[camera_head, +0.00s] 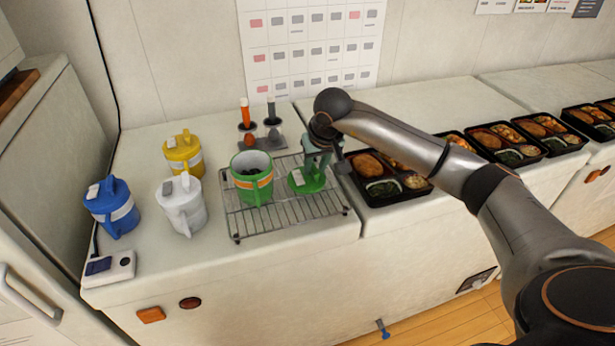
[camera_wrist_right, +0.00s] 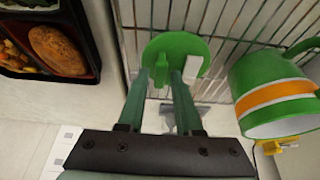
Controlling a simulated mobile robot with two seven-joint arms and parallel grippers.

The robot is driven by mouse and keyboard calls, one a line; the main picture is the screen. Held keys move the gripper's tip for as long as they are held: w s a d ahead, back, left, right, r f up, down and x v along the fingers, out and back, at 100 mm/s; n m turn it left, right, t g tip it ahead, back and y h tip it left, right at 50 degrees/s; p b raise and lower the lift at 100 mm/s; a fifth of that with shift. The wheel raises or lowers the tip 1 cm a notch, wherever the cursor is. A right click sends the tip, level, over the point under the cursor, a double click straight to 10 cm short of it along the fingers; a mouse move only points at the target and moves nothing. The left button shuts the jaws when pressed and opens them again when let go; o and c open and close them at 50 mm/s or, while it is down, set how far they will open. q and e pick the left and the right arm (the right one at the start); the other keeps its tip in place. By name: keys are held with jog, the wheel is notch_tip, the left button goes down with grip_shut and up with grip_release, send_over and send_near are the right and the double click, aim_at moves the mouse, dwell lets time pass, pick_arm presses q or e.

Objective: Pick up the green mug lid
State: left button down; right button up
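The green mug lid (camera_head: 304,181) lies on the wire rack (camera_head: 238,222), just right of the open green mug (camera_head: 252,176). The mug has an orange and white band and dark contents. My right gripper (camera_head: 316,166) points down over the lid. In the right wrist view, its two fingers (camera_wrist_right: 160,74) are apart, with their tips against the view of the green lid (camera_wrist_right: 178,50). A white tab shows on the lid beside the right finger. Whether the tips touch the lid is unclear. My left gripper is not in view.
Yellow (camera_head: 183,154), white (camera_head: 181,204) and blue (camera_head: 112,207) lidded mugs stand left of the rack. A holder with orange and grey upright items (camera_head: 262,138) stands behind it. Bento trays (camera_head: 373,202) line the counter to the right, close to the gripper.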

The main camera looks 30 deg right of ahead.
grip_shut()
jog(key=shift+r, duration=0.1)
dwell(0.6)
